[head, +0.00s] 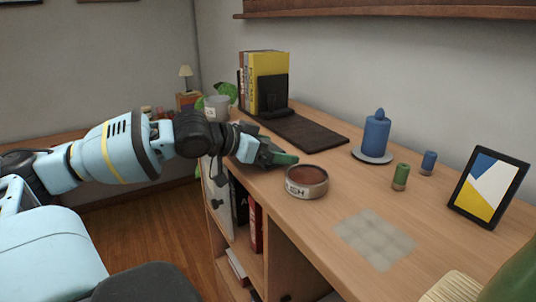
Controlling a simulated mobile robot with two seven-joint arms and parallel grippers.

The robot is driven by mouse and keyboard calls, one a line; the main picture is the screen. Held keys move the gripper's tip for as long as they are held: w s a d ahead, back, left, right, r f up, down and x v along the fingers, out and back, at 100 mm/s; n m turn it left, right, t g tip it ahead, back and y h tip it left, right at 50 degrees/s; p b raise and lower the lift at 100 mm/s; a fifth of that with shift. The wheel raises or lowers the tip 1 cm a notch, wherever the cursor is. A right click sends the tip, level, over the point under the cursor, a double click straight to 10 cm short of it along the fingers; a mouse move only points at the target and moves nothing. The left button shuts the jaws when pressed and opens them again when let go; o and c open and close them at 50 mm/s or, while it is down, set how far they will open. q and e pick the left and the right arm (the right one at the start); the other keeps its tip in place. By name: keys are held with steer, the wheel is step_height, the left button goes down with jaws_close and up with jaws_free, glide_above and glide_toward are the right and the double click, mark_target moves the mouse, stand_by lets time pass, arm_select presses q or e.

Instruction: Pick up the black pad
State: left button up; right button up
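The black pad (312,133) is a flat, dark rectangle lying on the wooden desk top, in front of the books. Its far left part runs up to the black bookend. My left gripper (284,158) reaches in from the left, over the desk's front edge. It is beside the pad's near side, with a small gap between them in the picture. Its fingers are small and dark, seen from the side, and their opening cannot be made out. My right gripper is out of view.
A round tin (306,182) stands just right of my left gripper. A blue candle (376,134) stands on a dish right of the pad. A picture frame (488,188) stands right.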

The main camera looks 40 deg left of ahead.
mark_target(273, 144)
arm_select(q)
steer(key=c, duration=0.9)
steer(key=shift+o, duration=0.2)
step_height(273, 144, up, 10)
steer(key=shift+r, duration=0.1)
